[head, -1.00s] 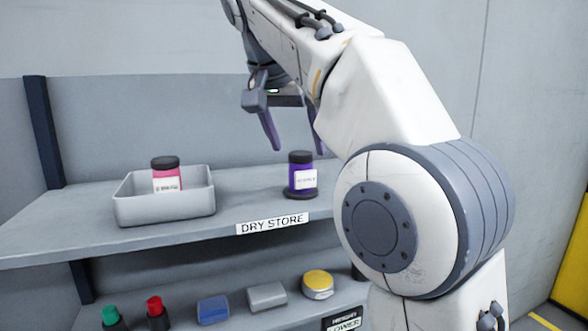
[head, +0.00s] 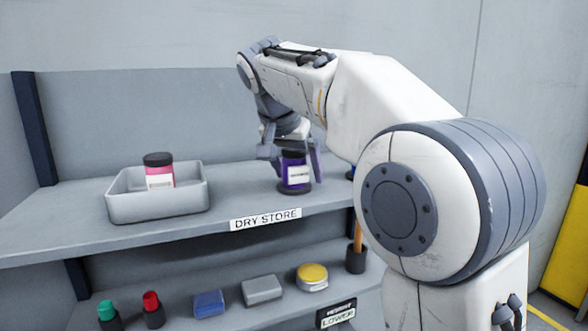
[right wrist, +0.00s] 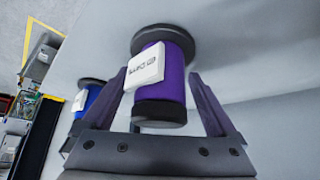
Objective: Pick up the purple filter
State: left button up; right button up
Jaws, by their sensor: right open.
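The purple filter (head: 295,172) is a purple cylinder with a black cap, black base and white label. It stands upright on the upper shelf, right of the grey tray. My right gripper (head: 294,165) is open, with its fingers down on either side of the filter's upper part. In the right wrist view the filter (right wrist: 172,82) is between the two open fingers (right wrist: 165,100), with a visible gap on each side. My left gripper is not in view.
A grey tray (head: 160,206) on the upper shelf holds a pink jar (head: 159,172). A blue item (right wrist: 86,97) stands beside the filter. The lower shelf holds a yellow-topped tin (head: 312,275), grey and blue blocks, and green- and red-capped bottles. A wall stands behind the upper shelf.

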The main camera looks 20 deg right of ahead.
grip_shut()
jog(key=shift+r, duration=0.15)
jog(key=shift+r, duration=0.7)
notch_tip(320, 180, up, 2)
jog(key=shift+r, duration=0.25)
jog(key=s+d+r+b, duration=0.2)
jog(key=s+d+r, duration=0.4)
jog(key=s, duration=0.3)
jog(key=shift+s+d+r, duration=0.25)
jog(key=shift+s+r, duration=0.15)
jog(key=shift+r, duration=0.05)
